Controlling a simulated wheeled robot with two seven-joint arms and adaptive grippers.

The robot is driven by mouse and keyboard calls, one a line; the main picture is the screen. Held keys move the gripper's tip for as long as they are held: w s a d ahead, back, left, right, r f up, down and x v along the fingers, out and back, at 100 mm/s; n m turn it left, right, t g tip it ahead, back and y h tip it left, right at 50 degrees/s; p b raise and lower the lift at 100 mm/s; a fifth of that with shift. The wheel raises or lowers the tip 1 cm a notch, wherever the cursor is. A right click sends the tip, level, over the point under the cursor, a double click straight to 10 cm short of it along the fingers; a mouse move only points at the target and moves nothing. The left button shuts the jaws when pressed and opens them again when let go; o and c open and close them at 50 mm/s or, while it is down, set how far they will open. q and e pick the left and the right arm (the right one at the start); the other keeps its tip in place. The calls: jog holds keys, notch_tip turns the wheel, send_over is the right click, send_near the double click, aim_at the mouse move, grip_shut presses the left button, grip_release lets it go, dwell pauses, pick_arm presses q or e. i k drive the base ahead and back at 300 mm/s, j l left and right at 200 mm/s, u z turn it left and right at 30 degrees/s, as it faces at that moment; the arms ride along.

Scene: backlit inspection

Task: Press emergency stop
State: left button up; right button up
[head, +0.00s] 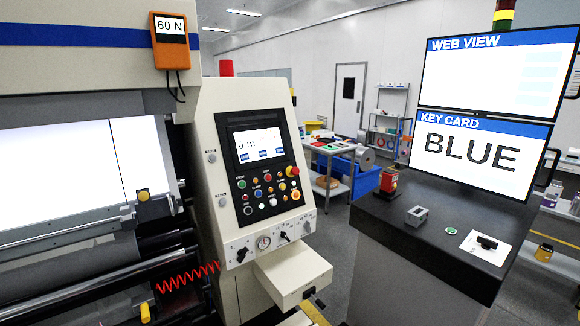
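The control console (208,120) stands left of centre, with a dark slanted panel (236,186) on its face. A large red mushroom button on a yellow base (293,171) sits at the panel's right edge, right of the smaller buttons; it looks like the emergency stop. Whether it is pressed in cannot be told at this size. Nothing covers these buttons. Neither of my grippers shows in the head view.
A pale box (290,275) juts out below the console's knobs. A red coiled cord (188,277) hangs at its left, beside machine rollers. A dark-topped counter (400,235) with two screens (484,155) stands at right. Floor shows between console and counter.

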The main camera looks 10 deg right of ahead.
aim_at(295, 172)
jog(key=i+l+u, duration=0.2)
jog(key=l, duration=0.2)
jog(key=i+l+u, duration=0.2)
jog(key=l, duration=0.2)
jog(key=i+l+u, duration=0.15)
jog(key=l, duration=0.3)
jog(key=l+u, duration=0.2)
jog(key=l, duration=0.25)
jog(key=i+l+u, duration=0.2)
jog(key=l, duration=0.3)
jog(key=k, duration=0.05)
